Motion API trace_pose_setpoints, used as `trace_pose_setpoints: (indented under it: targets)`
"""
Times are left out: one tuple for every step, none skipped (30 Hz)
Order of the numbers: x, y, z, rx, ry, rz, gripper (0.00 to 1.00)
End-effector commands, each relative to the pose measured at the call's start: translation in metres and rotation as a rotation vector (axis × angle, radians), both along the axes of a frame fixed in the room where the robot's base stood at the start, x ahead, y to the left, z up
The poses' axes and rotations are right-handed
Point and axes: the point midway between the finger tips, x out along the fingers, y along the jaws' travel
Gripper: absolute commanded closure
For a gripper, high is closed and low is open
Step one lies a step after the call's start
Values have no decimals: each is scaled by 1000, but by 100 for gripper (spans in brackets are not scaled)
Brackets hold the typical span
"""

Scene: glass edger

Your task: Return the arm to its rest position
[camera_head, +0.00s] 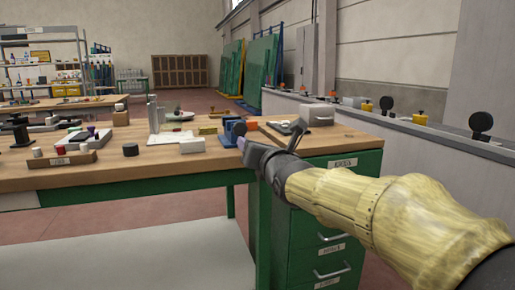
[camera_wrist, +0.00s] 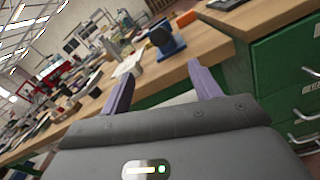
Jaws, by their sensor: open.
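My arm reaches in from the lower right in the head view, in a yellowish sleeve. My gripper (camera_head: 243,146) is at its far end, near the front edge of the wooden workbench (camera_head: 110,178). In the wrist view my gripper (camera_wrist: 160,84) shows two purple fingers spread apart with nothing between them. The fingers point toward the bench edge and are apart from the objects on it. The blue device (camera_head: 232,130) stands on the bench just beyond the fingers; it also shows in the wrist view (camera_wrist: 165,38).
A green drawer cabinet (camera_head: 300,225) stands under the bench's right end, close below my gripper. A low grey wall (camera_head: 400,137) with small items on top runs along the right. Several small objects, including a wooden label block (camera_head: 62,160), crowd the bench. Floor (camera_head: 70,220) shows below.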

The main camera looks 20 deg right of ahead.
Motion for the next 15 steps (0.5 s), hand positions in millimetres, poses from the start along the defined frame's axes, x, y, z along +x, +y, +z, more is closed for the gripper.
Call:
trace_pose_setpoints:
  targets:
    - [0, 0, 0, 0, 0, 0, 37]
    - [0, 0, 0, 0, 0, 0, 37]
    - [0, 0, 0, 0, 0, 0, 37]
    - [0, 0, 0, 1, 0, 0, 37]
    - [0, 0, 0, 4, 2, 0, 37]
    - [0, 0, -1, 14, 8, -1, 37]
    - [0, 1, -3, 27, 14, -1, 37]
    - [0, 1, -5, 45, 22, -1, 37]
    - [0, 3, -9, 79, 38, -2, 37]
    - [-1, 4, -12, 111, 52, -3, 37]
    - [-1, 5, -17, 148, 71, -5, 37]
    - [-2, 7, -24, 207, 98, -11, 37]
    - [-3, 9, -30, 255, 121, -16, 37]
    - [-4, 10, -37, 309, 147, -23, 37]
    - [-6, 12, -46, 382, 180, -35, 37]
